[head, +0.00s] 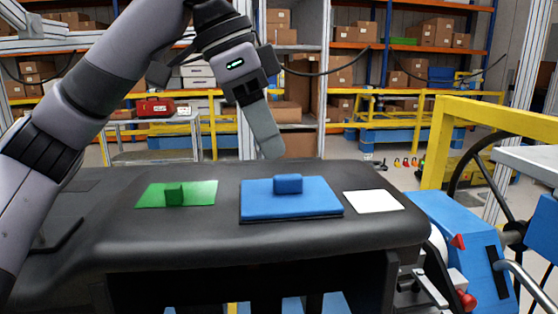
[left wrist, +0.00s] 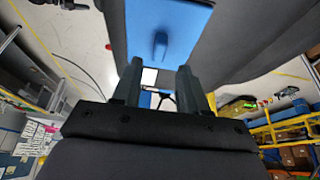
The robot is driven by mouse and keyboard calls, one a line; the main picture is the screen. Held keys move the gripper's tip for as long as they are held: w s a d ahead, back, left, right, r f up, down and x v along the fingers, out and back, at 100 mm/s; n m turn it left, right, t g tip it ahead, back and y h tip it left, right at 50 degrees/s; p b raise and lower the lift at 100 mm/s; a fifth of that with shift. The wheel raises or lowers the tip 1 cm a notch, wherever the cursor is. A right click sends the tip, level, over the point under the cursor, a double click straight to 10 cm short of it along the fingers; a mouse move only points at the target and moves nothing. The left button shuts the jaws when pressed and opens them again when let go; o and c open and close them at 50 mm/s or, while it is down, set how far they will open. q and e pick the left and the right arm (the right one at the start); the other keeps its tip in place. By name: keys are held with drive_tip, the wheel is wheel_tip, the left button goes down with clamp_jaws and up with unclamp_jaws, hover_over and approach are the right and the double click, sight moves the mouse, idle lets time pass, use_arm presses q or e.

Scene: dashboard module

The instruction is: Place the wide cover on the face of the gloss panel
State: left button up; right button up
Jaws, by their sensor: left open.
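A wide blue cover (head: 255,205) with a raised blue block handle lies on the black dashboard, over a thin dark edge that shows below its front. The blue cover also shows in the left wrist view (left wrist: 190,20). A flat white panel (head: 373,201) lies to its right, and a green plate (head: 148,196) with a green block lies to its left. I cannot tell for certain which surface is the gloss panel. My left gripper (head: 270,150) is open and empty, above and behind the blue cover; its two fingers are apart in the left wrist view (left wrist: 159,68). My right gripper is not seen.
The black dashboard top (head: 110,235) is clear around the plates. A yellow frame (head: 438,140) and a steering wheel stand at the right. A grey side table with a red toolbox (head: 155,107) and shelves of boxes stand behind.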

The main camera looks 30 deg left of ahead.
use_arm(q)
drive_tip(key=v, duration=0.6)
drive_tip(key=shift+r, duration=0.35)
drive_tip(key=shift+s+a, duration=0.1)
